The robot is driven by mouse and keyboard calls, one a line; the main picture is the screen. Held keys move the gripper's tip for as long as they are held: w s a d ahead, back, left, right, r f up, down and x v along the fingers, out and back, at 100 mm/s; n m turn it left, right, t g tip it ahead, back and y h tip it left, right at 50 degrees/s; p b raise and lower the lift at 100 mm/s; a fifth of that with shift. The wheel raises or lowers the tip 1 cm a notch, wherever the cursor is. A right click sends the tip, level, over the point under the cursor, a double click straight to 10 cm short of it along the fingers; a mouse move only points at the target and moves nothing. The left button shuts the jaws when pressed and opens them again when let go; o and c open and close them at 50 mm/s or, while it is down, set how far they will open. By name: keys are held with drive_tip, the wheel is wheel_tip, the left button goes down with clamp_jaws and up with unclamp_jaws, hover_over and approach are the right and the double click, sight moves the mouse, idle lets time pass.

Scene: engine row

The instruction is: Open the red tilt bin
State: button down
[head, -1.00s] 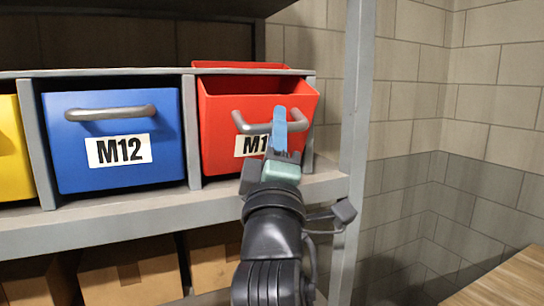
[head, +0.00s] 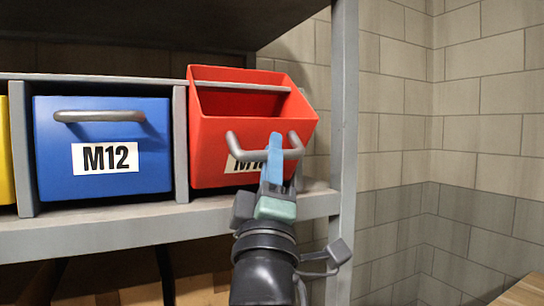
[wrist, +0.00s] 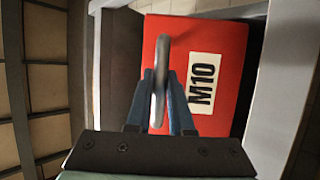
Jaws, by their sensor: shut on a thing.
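The red tilt bin (head: 210,150) sits at the right end of the shelf row in the head view. It is tilted forward, with its top edge leaning out and its inside showing. Its grey handle (head: 236,146) crosses the front. My gripper (head: 274,150) is shut on the handle, with its blue fingers around the bar. In the wrist view the red bin (wrist: 220,110) shows an M10 label, and the handle (wrist: 160,75) runs between the two fingers (wrist: 160,100). In the head view my fingers partly hide the label.
A closed blue bin (head: 150,170) labelled M12 stands to the left, with a yellow bin (head: 6,150) beyond it. A grey upright post (head: 345,130) stands close on the right. The shelf edge (head: 110,230) runs below the bins.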

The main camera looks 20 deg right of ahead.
drive_tip(key=shift+f, duration=0.1)
drive_tip(key=c, duration=0.8)
unclamp_jaws()
drive_tip(key=b+v, duration=0.4)
drive_tip(key=v, duration=0.9)
